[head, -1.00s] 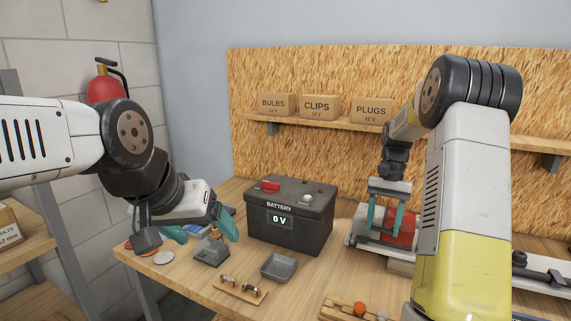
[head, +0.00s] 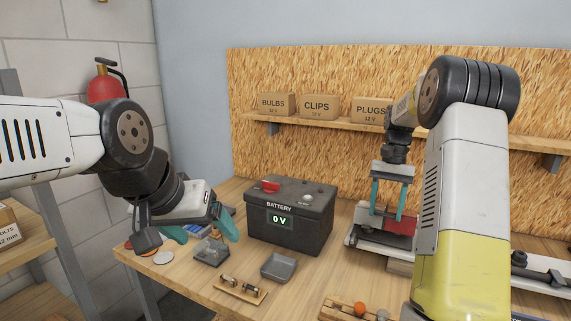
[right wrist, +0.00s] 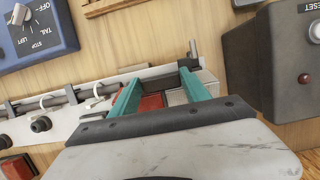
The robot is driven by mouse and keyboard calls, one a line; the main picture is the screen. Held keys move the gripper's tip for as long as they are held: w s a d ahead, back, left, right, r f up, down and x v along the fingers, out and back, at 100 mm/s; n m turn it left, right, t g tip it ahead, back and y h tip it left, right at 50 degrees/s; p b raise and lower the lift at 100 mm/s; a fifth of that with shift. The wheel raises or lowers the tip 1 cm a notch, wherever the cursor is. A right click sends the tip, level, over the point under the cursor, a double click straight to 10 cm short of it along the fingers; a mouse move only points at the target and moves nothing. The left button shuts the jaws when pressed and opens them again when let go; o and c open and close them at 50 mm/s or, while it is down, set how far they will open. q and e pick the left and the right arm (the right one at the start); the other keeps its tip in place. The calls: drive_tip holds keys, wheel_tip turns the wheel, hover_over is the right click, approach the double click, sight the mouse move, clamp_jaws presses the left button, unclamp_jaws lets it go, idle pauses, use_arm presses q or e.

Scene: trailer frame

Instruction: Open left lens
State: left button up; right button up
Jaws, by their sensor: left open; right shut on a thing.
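The red left lens (head: 401,228) is at the left end of the pale trailer light bar (head: 372,239) on the bench. My right gripper (head: 386,216) points down at it, shut on it with both teal fingers. In the right wrist view the red lens (right wrist: 151,103) shows between the fingers of the right gripper (right wrist: 160,76), with a pale housing part beside it. Its hinge and inside are hidden. Another red piece (right wrist: 17,168) shows at the lower left there. My left gripper (head: 203,232) is open and empty above the left of the bench.
A black battery (head: 290,228) reading 0 V stands mid-bench. A grey tray (head: 279,266), a wooden holder with clips (head: 240,290) and small parts lie in front. In the right wrist view, a blue switch box (right wrist: 35,35) and a dark RESET box (right wrist: 275,60) flank the bar.

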sight(386, 208)
drive_tip(key=shift+r, duration=0.1)
drive_tip(key=shift+w+d+r, duration=0.3)
drive_tip(key=shift+w+r, duration=0.35)
drive_tip(key=shift+r, duration=0.15)
drive_tip(key=shift+w+d+r, duration=0.3)
drive_tip(key=shift+w+r, duration=0.3)
drive_tip(key=shift+r, duration=0.15)
drive_tip(key=shift+w+d+r, duration=0.4)
drive_tip(key=shift+w+r, duration=0.2)
drive_tip(key=shift+w, duration=0.25)
drive_tip(key=shift+w+d+r, duration=0.4)
drive_tip(key=shift+w+r, duration=0.15)
drive_tip(key=shift+w, duration=0.25)
drive_tip(key=shift+w, duration=0.1)
drive_tip(key=shift+w+d+r, duration=0.2)
drive_tip(key=shift+w+d, duration=0.1)
drive_tip(key=shift+w, duration=0.3)
drive_tip(key=shift+w+d+r, duration=0.15)
drive_tip(key=shift+w+d, duration=0.15)
drive_tip(key=shift+w, duration=0.3)
drive_tip(key=shift+w+d+r, duration=0.2)
drive_tip(key=shift+w+d, duration=0.1)
drive_tip(key=shift+w, duration=0.3)
